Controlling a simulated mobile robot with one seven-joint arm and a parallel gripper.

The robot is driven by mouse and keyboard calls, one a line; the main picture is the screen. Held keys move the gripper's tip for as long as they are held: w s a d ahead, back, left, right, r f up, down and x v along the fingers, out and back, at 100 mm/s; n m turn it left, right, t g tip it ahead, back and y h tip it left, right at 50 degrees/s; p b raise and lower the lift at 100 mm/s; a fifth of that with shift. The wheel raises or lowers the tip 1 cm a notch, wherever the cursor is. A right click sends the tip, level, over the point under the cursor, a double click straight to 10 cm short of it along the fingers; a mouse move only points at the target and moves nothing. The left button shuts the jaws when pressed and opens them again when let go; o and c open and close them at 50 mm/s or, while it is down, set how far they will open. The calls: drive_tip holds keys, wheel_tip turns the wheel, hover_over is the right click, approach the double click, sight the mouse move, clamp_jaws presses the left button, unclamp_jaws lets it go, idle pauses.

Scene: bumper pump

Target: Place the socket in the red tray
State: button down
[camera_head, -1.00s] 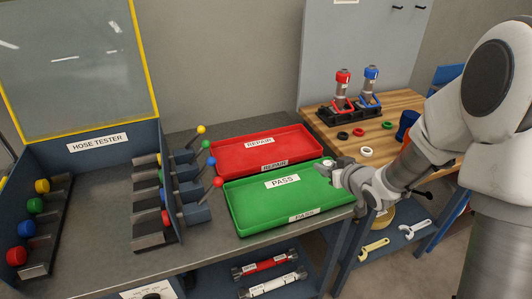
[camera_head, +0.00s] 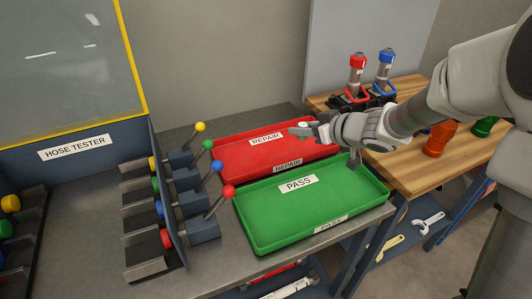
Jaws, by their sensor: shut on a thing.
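The red tray (camera_head: 228,152) lies at the back of the metal bench and carries two REPAIR labels. My gripper (camera_head: 304,130) is over the right part of this tray, with its fingers pointing left. It is shut on a small pale thing (camera_head: 303,125), which I take to be the socket; it is small and mostly hidden by the fingers. The gripper's exact height above the tray floor is hard to tell.
A green PASS tray (camera_head: 285,215) sits in front of the red tray. Levers with coloured balls (camera_head: 216,167) stand close to the left of the trays, beside the hose tester (camera_head: 75,147). A wooden table (camera_head: 411,170) with red and blue pumps is at the right.

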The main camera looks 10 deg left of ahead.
sight(299, 140)
drive_tip(key=f+b, duration=0.2)
drive_tip(key=f, duration=0.2)
drive_tip(key=shift+w+a+f+b, duration=0.1)
drive_tip(key=shift+w+a+b, duration=0.2)
drive_tip(key=shift+a+b, duration=0.1)
drive_tip(key=b+x, duration=0.1)
drive_tip(key=x, duration=0.3)
drive_tip(key=s+b+x, duration=0.1)
drive_tip(key=b+x, duration=0.1)
drive_tip(key=x, duration=0.3)
drive_tip(key=a+b+x, duration=0.1)
drive_tip(key=b+x, duration=0.1)
drive_tip(key=x, duration=0.2)
drive_tip(key=shift+s+a+f, duration=0.1)
drive_tip(key=shift+s+f, duration=0.15)
drive_tip(key=shift+f, duration=0.1)
drive_tip(key=shift+f+b, duration=1.25)
drive_tip(key=shift+f, duration=0.6)
drive_tip(key=shift+f, duration=0.1)
drive_tip(key=shift+c, duration=2.4)
unclamp_jaws()
